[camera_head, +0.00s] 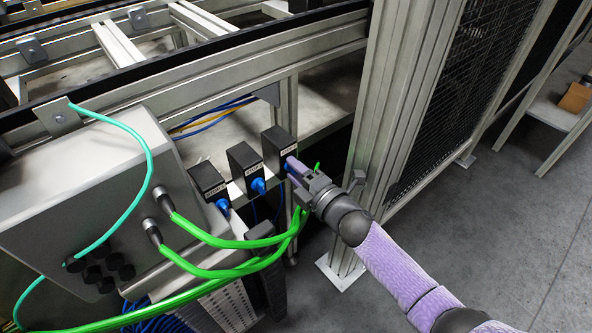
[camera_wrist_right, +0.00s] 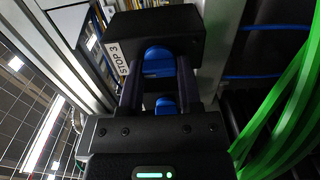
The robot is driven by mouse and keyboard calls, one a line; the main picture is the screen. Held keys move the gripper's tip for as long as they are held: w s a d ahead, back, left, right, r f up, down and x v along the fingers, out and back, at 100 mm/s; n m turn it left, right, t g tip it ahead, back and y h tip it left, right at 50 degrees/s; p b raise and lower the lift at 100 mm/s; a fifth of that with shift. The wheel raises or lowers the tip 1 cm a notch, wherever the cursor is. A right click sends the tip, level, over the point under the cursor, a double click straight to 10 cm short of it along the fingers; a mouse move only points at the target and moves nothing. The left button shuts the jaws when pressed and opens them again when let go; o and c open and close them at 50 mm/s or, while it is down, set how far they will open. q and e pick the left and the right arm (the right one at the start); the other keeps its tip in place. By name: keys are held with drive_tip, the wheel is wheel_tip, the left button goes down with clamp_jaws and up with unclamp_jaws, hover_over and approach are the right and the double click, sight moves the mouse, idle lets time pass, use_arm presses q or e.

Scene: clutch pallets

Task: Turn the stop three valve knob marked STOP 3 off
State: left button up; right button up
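The STOP 3 valve is a black box with a white label, the farthest right of three in the head view (camera_head: 277,147). Its label reads STOP 3 in the right wrist view (camera_wrist_right: 117,57). Its blue knob (camera_wrist_right: 158,62) faces my right gripper (camera_wrist_right: 160,75). The two dark fingers stand on either side of the knob, very close to it. I cannot tell whether they press on it. In the head view my right gripper (camera_head: 294,170) is at the front of this box and hides most of the knob. My left gripper is out of view.
Two similar valve boxes with blue knobs, a middle one (camera_head: 244,162) and a left one (camera_head: 208,181), stand alongside. Green hoses (camera_head: 220,242) run from a grey cabinet (camera_head: 110,170) close below my gripper. A metal post (camera_head: 385,110) rises just right of it.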

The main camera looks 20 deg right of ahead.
drive_tip(key=o, duration=0.5)
drive_tip(key=shift+c, duration=0.2)
use_arm(q)
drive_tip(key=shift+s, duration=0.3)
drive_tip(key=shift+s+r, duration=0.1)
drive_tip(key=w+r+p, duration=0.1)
drive_tip(key=p, duration=0.1)
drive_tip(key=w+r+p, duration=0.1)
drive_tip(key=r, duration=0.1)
drive_tip(key=shift+p, duration=0.35)
use_arm(e)
drive_tip(key=v, duration=1)
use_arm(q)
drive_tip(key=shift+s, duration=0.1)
